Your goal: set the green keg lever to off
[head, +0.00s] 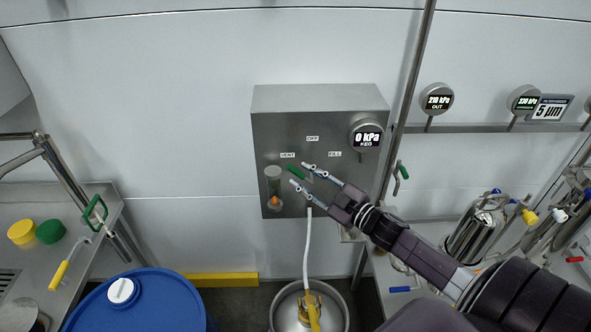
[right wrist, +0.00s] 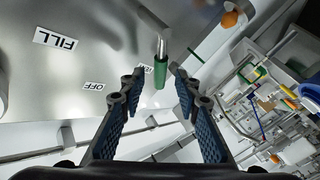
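The green keg lever (head: 295,171) is on the front of the grey metal keg panel (head: 350,105). Its handle points up and left, toward the VENT label (head: 287,155). The OFF label (head: 312,138) is at the top middle and the FILL label (head: 335,154) is to the right. My right gripper (head: 298,173) is open, with its fingertips on either side of the lever's green handle. In the right wrist view the green handle (right wrist: 161,73) shows in the gap between the two fingers, without clear contact. My left gripper is out of view.
A round gauge (head: 366,135) reading 0 kPa sits at the panel's upper right. A sight glass (head: 273,187) is at its lower left. A white hose (head: 308,245) runs down to a steel keg (head: 283,318). A vertical pipe (head: 410,100) stands right of the panel.

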